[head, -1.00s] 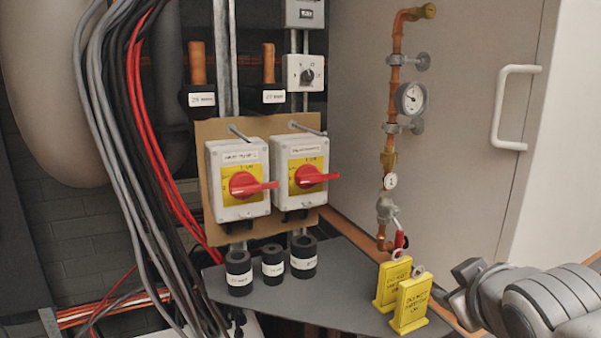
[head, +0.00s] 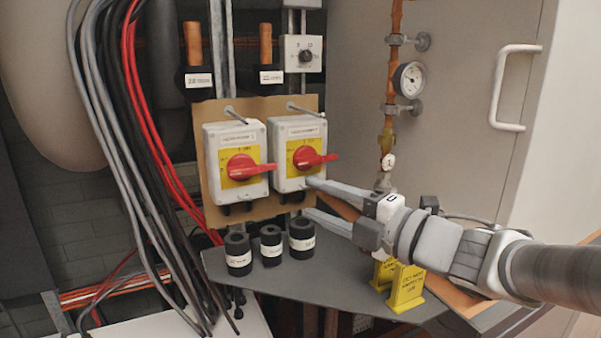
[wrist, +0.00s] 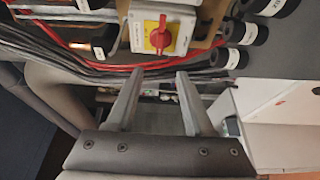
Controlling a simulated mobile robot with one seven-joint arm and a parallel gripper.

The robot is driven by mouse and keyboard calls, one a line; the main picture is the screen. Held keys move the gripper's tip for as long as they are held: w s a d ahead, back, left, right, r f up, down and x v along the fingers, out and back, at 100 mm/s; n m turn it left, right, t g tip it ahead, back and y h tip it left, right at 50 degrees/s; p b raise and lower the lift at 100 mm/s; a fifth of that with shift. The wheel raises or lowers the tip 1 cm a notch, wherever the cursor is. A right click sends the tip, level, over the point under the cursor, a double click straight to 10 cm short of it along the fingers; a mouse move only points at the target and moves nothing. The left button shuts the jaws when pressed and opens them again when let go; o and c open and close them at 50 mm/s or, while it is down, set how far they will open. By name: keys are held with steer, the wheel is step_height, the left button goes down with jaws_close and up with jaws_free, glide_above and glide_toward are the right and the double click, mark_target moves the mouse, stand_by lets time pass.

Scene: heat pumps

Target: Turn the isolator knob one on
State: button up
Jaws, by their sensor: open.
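Two grey isolator boxes with yellow plates and red knobs are mounted side by side on a brown board. The left box's label seems to end in 1; its red knob (head: 243,167) has its handle pointing right. The right red knob (head: 307,158) also points right. My gripper (head: 308,197) is open and empty, its fingertips close to the lower right of the right box; contact cannot be told. The wrist view shows one red knob (wrist: 160,37), apparently the left box's, beyond my open fingertips (wrist: 160,74), with nothing between them.
Black capped pipe ends (head: 271,246) stand on the grey shelf below the boxes. Yellow tags (head: 406,287) stand on the shelf under my arm. A gauge (head: 409,78) and pipework are to the right. Grey, black and red cables (head: 130,110) hang at the left.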

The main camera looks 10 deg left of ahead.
mark_target(247, 172)
steer(key=p+x, duration=0.3)
steer(key=x, duration=1.3)
steer(key=shift+w+a, duration=0.25)
steer(key=shift+a, duration=0.05)
jaws_close()
